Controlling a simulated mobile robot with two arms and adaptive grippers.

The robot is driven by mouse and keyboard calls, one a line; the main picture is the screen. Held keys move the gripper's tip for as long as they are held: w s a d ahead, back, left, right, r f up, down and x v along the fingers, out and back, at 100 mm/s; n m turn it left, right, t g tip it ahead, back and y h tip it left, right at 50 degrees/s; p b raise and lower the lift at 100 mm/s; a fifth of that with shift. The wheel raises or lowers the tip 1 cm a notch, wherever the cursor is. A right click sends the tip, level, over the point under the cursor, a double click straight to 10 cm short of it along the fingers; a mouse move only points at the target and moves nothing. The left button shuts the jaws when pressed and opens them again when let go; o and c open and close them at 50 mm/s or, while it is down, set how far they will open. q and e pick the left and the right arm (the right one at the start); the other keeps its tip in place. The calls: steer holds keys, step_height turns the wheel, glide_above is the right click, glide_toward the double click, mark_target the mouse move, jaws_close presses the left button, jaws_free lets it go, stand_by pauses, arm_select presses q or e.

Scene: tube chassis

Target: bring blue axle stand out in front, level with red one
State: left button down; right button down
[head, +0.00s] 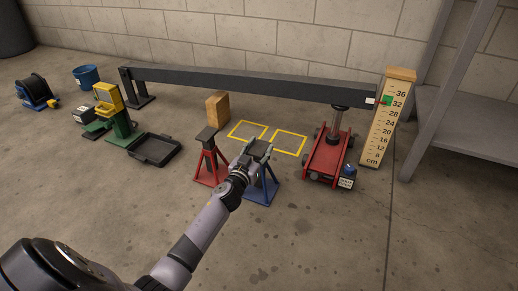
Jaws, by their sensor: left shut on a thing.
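The blue axle stand (265,187) is upright on the concrete floor, its dark saddle and upper part partly hidden behind my left gripper. My left gripper (250,160) reaches in from the lower left and is shut on the top of the blue stand. The red axle stand (211,165) stands just left of the blue one, with a dark top. The two are close beside each other, in front of the long grey beam. My right gripper does not show.
Yellow floor squares (290,143) lie behind the stands. The grey beam (230,80) rests on a red trolley jack (327,158) at right, beside a height scale (385,125). A wooden block (217,108) and black tray (155,149) stand left. The front floor is clear.

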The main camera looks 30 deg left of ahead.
arm_select(q)
steer(key=shift+s, duration=0.25)
steer(key=c, duration=0.8)
jaws_free()
step_height(320, 180, up, 10)
stand_by(0.3)
